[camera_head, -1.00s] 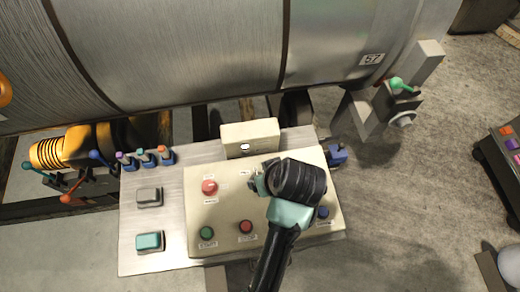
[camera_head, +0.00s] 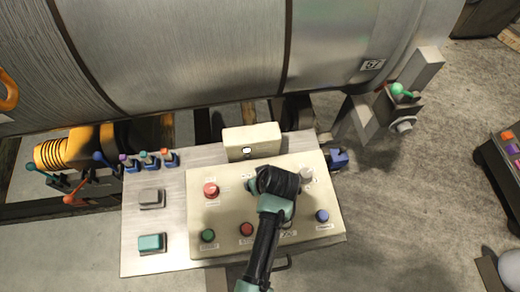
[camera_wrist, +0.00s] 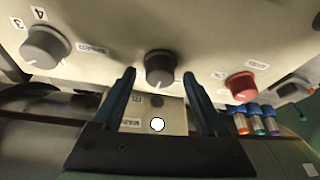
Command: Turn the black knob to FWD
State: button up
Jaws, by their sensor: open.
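The black knob (camera_wrist: 160,68) shows in the wrist view on the cream panel (camera_wrist: 110,30), with a pale pointer line on its face. My gripper (camera_wrist: 160,76) is open, with one finger on each side of the knob in the picture. A gap shows between each finger and the knob; I cannot tell how far the tips are from the panel. In the head view my wrist hides the black knob. I cannot make out a FWD label.
Green (camera_head: 208,235), red (camera_head: 246,229) and blue (camera_head: 322,215) buttons line the front. A cream box with a white lamp (camera_head: 246,151) stands behind.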

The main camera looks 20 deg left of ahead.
grip_shut()
jog(key=shift+r+m, duration=0.1)
jog(key=shift+m, duration=0.3)
jog(key=m+p, duration=0.1)
jog(key=m+t+h+p, duration=0.1)
jog(key=m, duration=0.1)
jog(key=shift+s+a+m, duration=0.1)
jog(key=shift+a+m, duration=0.05)
jog(key=shift+m, duration=0.15)
jog(key=m+h, duration=0.1)
jog(key=m, duration=0.1)
jog(key=m+h+p, duration=0.1)
jog(key=m, duration=0.1)
jog(key=shift+a+m+t, duration=0.1)
jog(key=shift+m+t, duration=0.2)
dwell(0.4)
grip_release()
